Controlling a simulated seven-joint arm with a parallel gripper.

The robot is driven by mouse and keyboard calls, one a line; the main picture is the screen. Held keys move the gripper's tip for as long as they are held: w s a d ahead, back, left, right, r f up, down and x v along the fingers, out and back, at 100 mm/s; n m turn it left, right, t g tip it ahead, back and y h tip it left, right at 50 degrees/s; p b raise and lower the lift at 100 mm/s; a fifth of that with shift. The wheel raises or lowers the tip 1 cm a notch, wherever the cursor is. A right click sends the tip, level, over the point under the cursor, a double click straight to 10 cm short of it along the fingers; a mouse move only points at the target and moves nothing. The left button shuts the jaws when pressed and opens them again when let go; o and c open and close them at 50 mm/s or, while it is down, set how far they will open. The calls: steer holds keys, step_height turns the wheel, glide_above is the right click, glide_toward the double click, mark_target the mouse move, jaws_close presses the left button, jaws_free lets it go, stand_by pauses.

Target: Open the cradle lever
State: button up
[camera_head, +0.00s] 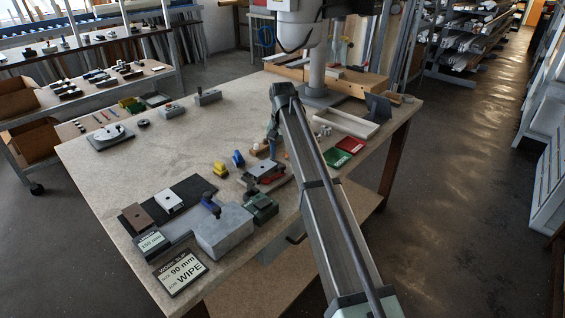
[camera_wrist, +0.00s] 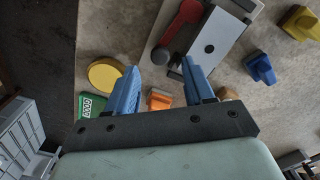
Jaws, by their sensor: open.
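The cradle (camera_head: 249,181) stands on the bench near its front right edge, with a grey block (camera_head: 266,168) in it. Its red lever (camera_head: 277,177) shows beside the block. My gripper (camera_head: 272,150) hangs just behind the cradle. Its blue fingers (camera_wrist: 160,73) are apart and empty. The right fingertip appears close to the cradle's near end; I cannot tell whether it touches.
A blue piece (camera_head: 238,158) and a yellow piece (camera_head: 220,168) stand left of the cradle. Green and red trays (camera_head: 343,152) lie to the right. A large grey block (camera_head: 223,232) and a sign (camera_head: 181,270) stand at the front.

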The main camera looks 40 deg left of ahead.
mark_target(283, 165)
steer(key=shift+f, duration=2.05)
steer(key=shift+c, duration=0.3)
jaws_close()
